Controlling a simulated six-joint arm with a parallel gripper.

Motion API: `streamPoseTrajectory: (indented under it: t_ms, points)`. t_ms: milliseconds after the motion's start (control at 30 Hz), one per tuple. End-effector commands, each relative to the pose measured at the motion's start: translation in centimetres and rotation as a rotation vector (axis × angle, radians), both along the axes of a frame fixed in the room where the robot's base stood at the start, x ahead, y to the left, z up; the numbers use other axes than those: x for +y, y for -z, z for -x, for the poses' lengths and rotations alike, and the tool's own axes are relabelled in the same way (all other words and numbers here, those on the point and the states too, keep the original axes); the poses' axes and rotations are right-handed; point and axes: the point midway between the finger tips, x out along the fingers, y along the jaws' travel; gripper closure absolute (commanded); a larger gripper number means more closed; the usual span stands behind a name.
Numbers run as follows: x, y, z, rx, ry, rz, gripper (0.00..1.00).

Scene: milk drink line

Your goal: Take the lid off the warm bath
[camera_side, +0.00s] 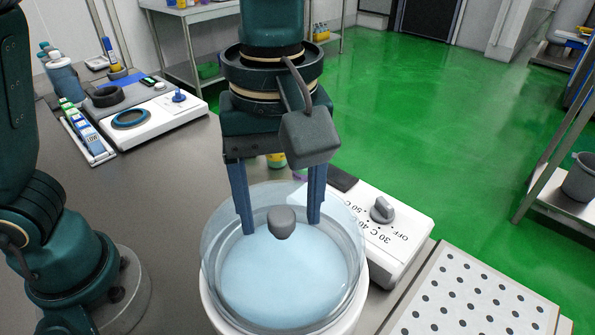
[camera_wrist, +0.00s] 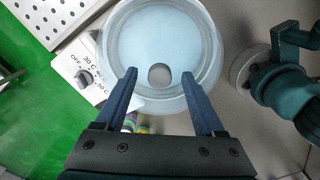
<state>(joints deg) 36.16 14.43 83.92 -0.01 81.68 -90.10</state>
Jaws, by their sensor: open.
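The warm bath (camera_side: 213,311) is a round white vessel at the bottom centre of the side view, with a dial unit beside it. Its clear, domed lid (camera_side: 222,240) sits on it, with pale blue showing through. A grey knob (camera_side: 281,222) tops the lid. My gripper (camera_side: 279,226) is open, pointing down, with one blue finger on each side of the knob and gaps between. In the wrist view the knob (camera_wrist: 159,75) lies ahead of and between the open fingertips (camera_wrist: 159,74). I cannot tell the exact height of the fingertips against the knob.
The dial unit (camera_side: 405,255) stands right of the bath. A perforated white plate (camera_side: 470,295) lies at the lower right. A white scale-like device (camera_side: 155,122) and a rack of small coloured items (camera_side: 88,138) stand at the left. The grey table (camera_side: 150,190) is bare between them and the bath.

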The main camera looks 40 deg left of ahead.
Motion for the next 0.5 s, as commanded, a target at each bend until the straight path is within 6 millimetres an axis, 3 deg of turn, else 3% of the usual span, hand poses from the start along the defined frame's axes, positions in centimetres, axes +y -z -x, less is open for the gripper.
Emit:
streamPoseTrajectory:
  t_ms: [200,233,400,500]
  points:
    - [0.00,0.03,-0.01,-0.001,0.000,0.001,0.29]
    - [0.00,0.03,-0.01,-0.001,0.000,0.001,0.33]
    - [0.00,0.01,-0.01,-0.001,0.000,0.001,0.98]
    - [0.01,0.01,-0.01,-0.001,0.000,0.001,1.00]
